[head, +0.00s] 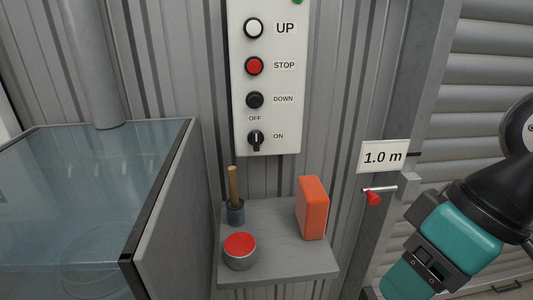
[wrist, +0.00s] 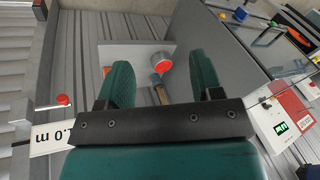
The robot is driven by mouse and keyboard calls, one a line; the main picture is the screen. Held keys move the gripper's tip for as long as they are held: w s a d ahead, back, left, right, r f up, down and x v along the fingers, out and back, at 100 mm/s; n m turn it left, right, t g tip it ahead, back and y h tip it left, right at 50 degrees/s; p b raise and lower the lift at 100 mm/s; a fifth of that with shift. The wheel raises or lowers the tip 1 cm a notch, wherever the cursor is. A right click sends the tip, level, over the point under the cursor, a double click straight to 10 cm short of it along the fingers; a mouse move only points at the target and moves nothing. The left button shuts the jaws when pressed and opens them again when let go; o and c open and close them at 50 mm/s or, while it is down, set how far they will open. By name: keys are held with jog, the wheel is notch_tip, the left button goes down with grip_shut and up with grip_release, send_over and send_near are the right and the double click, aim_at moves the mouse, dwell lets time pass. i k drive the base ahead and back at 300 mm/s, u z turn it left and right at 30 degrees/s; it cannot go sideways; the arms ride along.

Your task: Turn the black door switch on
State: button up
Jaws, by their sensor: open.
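The black door switch (head: 256,139) is a rotary knob at the bottom of the white control panel (head: 240,85) in the head view. OFF is printed above it and ON to its right. The knob stands upright, its pale mark seeming to point up at OFF. My gripper shows in the wrist view with two teal fingers spread apart and nothing between them (wrist: 160,72). In the head view my arm is at the lower right, well right of and below the switch, not touching it. I cannot make out the switch in the wrist view.
Below the panel a grey shelf (head: 275,267) holds a red-topped round can (head: 240,252), a cup with a wooden stick (head: 235,195) and an orange block (head: 312,208). A 1.0 m sign (head: 384,157) and red-handled lever (head: 373,197) are right. A glass-topped tank (head: 90,190) stands left.

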aim_at(255, 138)
jog(key=z, duration=0.45)
jog(key=k, duration=1.1)
jog(key=i, duration=0.3)
jog(key=u, duration=0.8)
jog(key=i, duration=0.5)
jog(key=u, duration=0.5)
